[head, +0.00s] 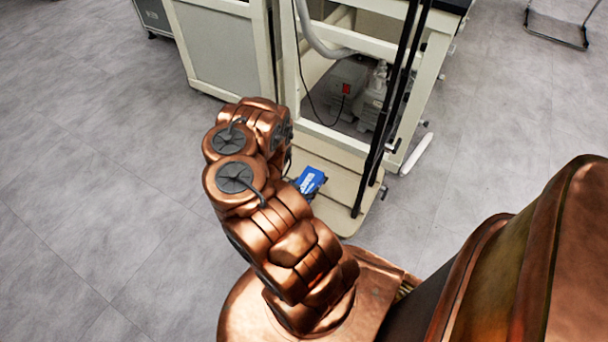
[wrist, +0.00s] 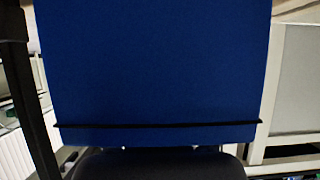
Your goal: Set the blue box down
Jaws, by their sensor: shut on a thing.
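The blue box (head: 309,180) shows in the head view as a small bright blue block with white and light markings. It is just right of the end of my arm, above or against the beige platform; the gap cannot be judged. In the wrist view the blue box (wrist: 155,65) fills most of the picture as a plain dark blue face, with a thin black line across its lower part. My gripper (wrist: 158,163) shows as a dark rounded shape at the bottom of the wrist view. It is shut on the box. Its fingertips are hidden.
The beige platform (head: 347,215) extends from the freeze dryer's white frame (head: 425,75). A pump (head: 352,88) stands inside the frame. Black uprights (head: 385,125) rise to the right of the box. Grey tiled floor (head: 90,200) is clear at left.

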